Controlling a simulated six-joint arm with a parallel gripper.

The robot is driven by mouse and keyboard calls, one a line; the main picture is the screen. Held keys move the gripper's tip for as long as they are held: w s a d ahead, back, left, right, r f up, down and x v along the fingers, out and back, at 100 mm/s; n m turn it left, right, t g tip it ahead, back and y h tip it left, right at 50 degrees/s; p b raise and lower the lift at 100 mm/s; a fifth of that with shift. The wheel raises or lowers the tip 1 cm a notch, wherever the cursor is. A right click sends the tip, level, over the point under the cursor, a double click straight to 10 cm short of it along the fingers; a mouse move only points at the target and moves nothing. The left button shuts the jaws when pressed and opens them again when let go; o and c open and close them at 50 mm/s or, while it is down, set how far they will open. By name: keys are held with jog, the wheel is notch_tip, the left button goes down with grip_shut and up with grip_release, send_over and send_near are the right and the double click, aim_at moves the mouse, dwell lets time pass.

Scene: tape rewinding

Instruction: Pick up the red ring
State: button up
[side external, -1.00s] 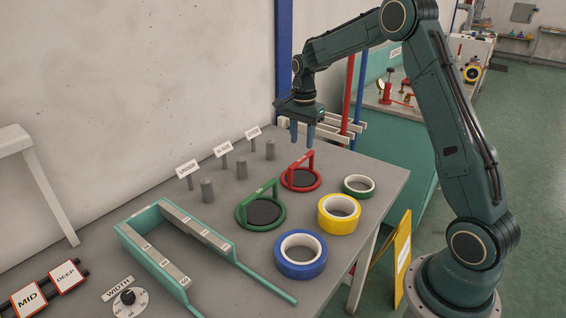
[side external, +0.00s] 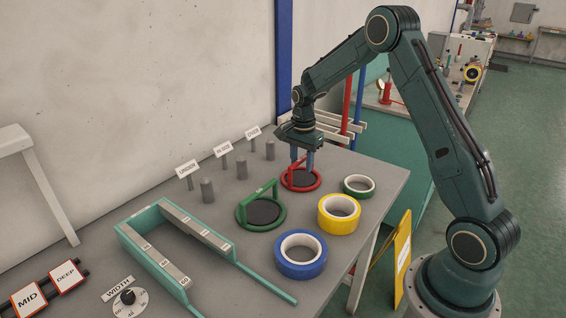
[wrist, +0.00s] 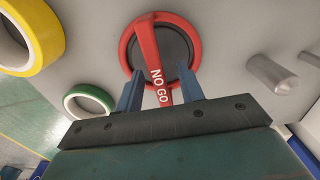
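The red ring (side external: 300,190) lies flat on the grey table, around a dark disc, with an upright red handle across it. It also shows in the wrist view (wrist: 126,46), where the handle reads "NO GO". My gripper (side external: 302,161) points straight down over the ring. Its two blue fingers are apart, one on each side of the handle, and they also show in the wrist view (wrist: 160,82). A gap shows between each finger and the handle there. In the side view the fingers partly hide the handle.
A green-handled ring (side external: 263,226) stands in front and to the left. Green tape (side external: 358,193), yellow tape (side external: 340,226) and blue tape (side external: 300,269) rolls lie to the right and front. Several grey pegs (side external: 207,190) with labels stand behind. A teal frame (side external: 140,262) lies left.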

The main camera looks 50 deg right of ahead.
jog(key=shift+f, duration=1.1)
jog(key=shift+f, duration=0.25)
dwell(0.4)
grip_shut()
